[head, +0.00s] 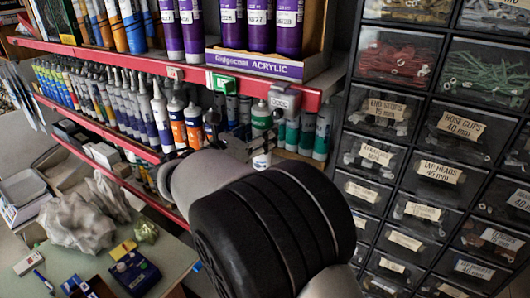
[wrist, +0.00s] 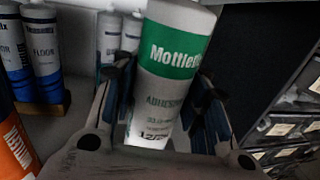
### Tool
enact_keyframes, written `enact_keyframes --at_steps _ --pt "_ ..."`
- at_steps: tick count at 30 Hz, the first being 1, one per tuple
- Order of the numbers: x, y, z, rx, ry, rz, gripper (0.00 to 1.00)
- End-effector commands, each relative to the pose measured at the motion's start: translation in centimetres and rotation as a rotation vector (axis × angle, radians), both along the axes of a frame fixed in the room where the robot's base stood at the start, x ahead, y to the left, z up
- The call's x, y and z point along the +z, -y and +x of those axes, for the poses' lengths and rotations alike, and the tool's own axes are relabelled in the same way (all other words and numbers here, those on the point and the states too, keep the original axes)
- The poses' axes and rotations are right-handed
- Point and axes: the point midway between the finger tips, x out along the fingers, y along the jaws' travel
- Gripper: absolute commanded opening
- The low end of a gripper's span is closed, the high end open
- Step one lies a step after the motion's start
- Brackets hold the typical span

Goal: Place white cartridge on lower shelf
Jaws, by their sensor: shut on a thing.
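The white cartridge with a green band (wrist: 172,75) stands between my gripper's two fingers (wrist: 170,105) in the wrist view, leaning slightly, its top cut off by the frame. My gripper is shut on it. In the head view the cartridge (head: 262,118) shows just beyond my gripper (head: 240,138), at the right end of the lower shelf (head: 112,138), which has a red front edge. My wrist hides part of that shelf. I cannot tell whether the cartridge's base touches the shelf.
Green-and-white cartridges (head: 323,132) stand close to the right of it. Orange-labelled cartridges (head: 194,126) stand to the left. The upper shelf's red edge (head: 150,68) runs above. A black drawer cabinet (head: 420,140) bounds the right side. A cluttered bench (head: 60,262) lies below left.

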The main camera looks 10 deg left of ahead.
Motion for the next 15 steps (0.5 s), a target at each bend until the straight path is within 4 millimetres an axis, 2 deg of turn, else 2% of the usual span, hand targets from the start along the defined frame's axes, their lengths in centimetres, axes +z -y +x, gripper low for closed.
enact_keyframes --at_steps 4,10,15 --pt "-1.1 0.0 0.0 0.0 0.002 -0.001 0.0" --pt "-4.5 0.0 0.0 0.0 0.002 -0.001 0.0" --pt "-4.9 0.1 0.3 -0.001 0.003 0.002 0.0"
